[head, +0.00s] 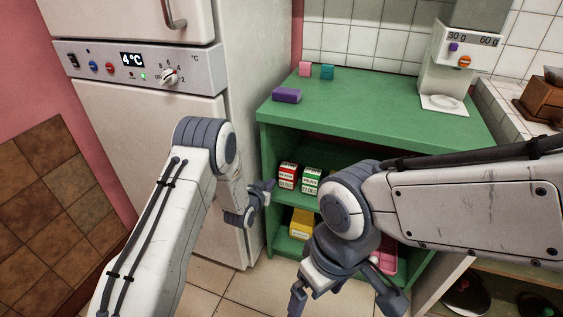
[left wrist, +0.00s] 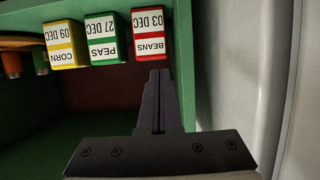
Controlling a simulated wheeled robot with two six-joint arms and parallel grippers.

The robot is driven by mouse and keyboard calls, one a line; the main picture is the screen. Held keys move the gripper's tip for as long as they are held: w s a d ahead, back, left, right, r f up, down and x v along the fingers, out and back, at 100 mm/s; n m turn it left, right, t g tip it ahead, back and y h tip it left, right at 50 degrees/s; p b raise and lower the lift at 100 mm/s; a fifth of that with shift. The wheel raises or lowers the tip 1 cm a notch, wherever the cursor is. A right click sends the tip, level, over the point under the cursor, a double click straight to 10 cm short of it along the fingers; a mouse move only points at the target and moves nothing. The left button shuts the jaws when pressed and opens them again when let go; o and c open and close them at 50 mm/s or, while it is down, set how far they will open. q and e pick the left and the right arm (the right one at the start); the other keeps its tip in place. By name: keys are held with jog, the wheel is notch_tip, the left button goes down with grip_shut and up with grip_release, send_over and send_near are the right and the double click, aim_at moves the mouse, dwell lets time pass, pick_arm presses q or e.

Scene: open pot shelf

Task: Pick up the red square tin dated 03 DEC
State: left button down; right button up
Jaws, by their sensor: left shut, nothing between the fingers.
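The red square tin (head: 287,176) stands on the green unit's middle shelf, leftmost in its row. In the left wrist view, which is upside down, the red tin (left wrist: 150,35) reads BEANS, 03 DEC. Beside it are a green tin (left wrist: 104,38) marked PEAS, 27 DEC, and a yellow tin (left wrist: 65,45) marked CORN, 09 DEC. My left gripper (head: 270,186) is shut and empty, in front of the shelf's left side. Its fingertips (left wrist: 159,73) point towards the red tin; I cannot tell the gap. My right gripper (head: 345,302) is open and empty, low in front of the unit.
A yellow item (head: 302,224) is on the lower shelf. The fridge (head: 250,90) stands close left. My right arm hides part of the shelves.

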aim_at(282, 169)
pick_arm(q)
jog(key=shift+w+f, duration=0.1)
jog(key=shift+w, duration=0.05)
jog(key=w+d+b, duration=0.1)
jog(key=w, duration=0.2)
jog(key=w+d, duration=0.1)
jog(key=w, duration=0.3)
jog(key=w+d+b, duration=0.1)
jog(key=w, duration=0.3)
jog(key=shift+w+d+b, duration=0.1)
jog(key=shift+d+b, duration=0.2)
jog(key=shift+f, duration=0.55)
jog(key=shift+f+b, duration=0.2)
jog(key=shift+b, duration=0.3)
jog(key=shift+f, duration=0.1)
jog(key=shift+f, duration=0.1)
